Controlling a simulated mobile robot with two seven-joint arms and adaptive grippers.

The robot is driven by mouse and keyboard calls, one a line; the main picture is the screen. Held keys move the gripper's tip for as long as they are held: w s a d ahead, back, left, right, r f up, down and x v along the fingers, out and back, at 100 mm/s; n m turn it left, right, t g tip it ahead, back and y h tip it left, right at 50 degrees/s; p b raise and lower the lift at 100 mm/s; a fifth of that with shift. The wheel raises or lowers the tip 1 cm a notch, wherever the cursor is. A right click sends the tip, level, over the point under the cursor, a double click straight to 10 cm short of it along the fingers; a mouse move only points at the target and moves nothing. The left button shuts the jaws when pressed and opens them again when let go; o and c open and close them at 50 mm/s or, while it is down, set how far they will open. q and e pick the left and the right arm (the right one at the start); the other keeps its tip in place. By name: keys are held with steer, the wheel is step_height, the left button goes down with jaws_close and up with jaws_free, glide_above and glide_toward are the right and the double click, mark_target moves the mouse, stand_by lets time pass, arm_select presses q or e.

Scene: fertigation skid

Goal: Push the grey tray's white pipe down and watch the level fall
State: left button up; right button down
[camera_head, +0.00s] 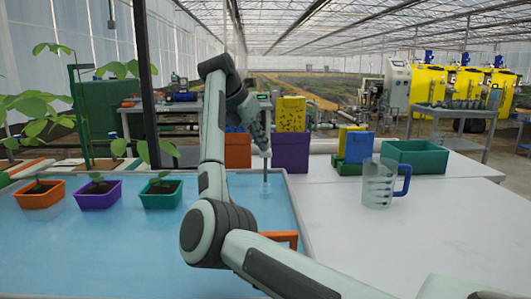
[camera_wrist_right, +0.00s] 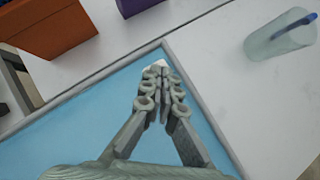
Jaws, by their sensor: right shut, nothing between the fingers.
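The grey tray (camera_head: 293,215) holds blue water and fills the left front of the bench; its rim also shows in the right wrist view (camera_wrist_right: 198,88). The white pipe (camera_head: 266,187) stands near the tray's far right corner. My right gripper (camera_head: 267,153) is shut and empty, pointing down directly above the pipe. In the right wrist view, the fingertips (camera_wrist_right: 160,72) cover most of the pipe, and only a small white end (camera_wrist_right: 160,62) shows past them. I cannot tell whether the fingertips touch it. My left gripper is not in view.
Orange (camera_head: 39,194), purple (camera_head: 98,194) and green (camera_head: 161,194) plant pots stand on the left. A clear jug (camera_head: 378,185) with a blue handle stands on the white bench (camera_head: 450,225). Boxes and a green crate (camera_head: 415,156) line the back.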

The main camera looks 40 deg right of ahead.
steer(key=shift+a+f+b, duration=0.1)
steer(key=shift+f+b, duration=0.75)
steer(key=shift+f, duration=0.75)
steer(key=shift+s+a+f, duration=0.15)
steer(key=shift+f, duration=0.35)
glide_toward(261, 152)
steer(key=a, duration=0.1)
steer(key=a+r, duration=0.1)
steer(key=s+a, duration=0.1)
steer(key=a, duration=0.1)
steer(key=shift+r, duration=0.2)
